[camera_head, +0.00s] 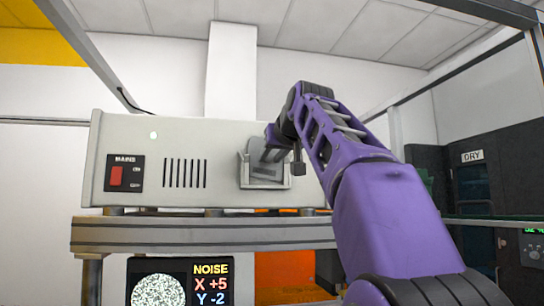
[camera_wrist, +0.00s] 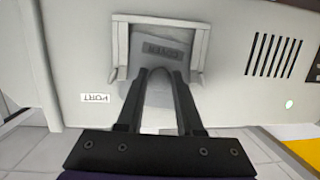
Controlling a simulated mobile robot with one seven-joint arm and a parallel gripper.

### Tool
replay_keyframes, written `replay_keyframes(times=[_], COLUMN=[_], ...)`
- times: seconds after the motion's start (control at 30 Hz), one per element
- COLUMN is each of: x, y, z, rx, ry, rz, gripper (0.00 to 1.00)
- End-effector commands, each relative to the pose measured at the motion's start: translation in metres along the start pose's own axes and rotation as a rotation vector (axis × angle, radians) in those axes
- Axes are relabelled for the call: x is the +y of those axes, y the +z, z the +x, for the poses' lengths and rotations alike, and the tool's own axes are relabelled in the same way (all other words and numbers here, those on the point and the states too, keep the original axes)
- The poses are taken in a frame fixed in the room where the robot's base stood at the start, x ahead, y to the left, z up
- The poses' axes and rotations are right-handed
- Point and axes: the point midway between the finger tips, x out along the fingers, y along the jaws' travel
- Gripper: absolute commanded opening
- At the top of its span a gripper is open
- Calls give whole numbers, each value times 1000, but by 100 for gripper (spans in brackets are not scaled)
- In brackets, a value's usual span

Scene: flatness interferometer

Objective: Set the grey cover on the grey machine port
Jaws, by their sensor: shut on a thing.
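The grey cover (camera_head: 266,172) is in my gripper (camera_head: 272,146), at the front of the grey machine port (camera_head: 245,182). In the wrist view, the cover (camera_wrist: 165,50) bears an upside-down COVER label and shows between the side rails of the port frame (camera_wrist: 160,19). It looks slightly tilted against the frame. My gripper (camera_wrist: 161,72) has its two dark fingers on the cover's near part. Whether the cover touches the back of the port, I cannot tell. My fingers and arm hide part of it.
The pale machine (camera_head: 222,135) stands on a grey bench (camera_head: 200,235). Its face has a red mains switch (camera_head: 117,176) and vent slots (camera_head: 185,173) left of the port. A PORT label (camera_wrist: 97,98) shows beside the frame. A NOISE screen (camera_head: 180,282) is below.

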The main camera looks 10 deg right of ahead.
Motion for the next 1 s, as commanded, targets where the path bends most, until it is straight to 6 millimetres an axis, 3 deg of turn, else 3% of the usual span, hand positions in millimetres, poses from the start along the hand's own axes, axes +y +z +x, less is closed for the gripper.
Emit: replay_keyframes(times=[1.0], x=[-2], y=[23], z=[6], rx=[-11], ry=[-5], rz=[2], gripper=[0])
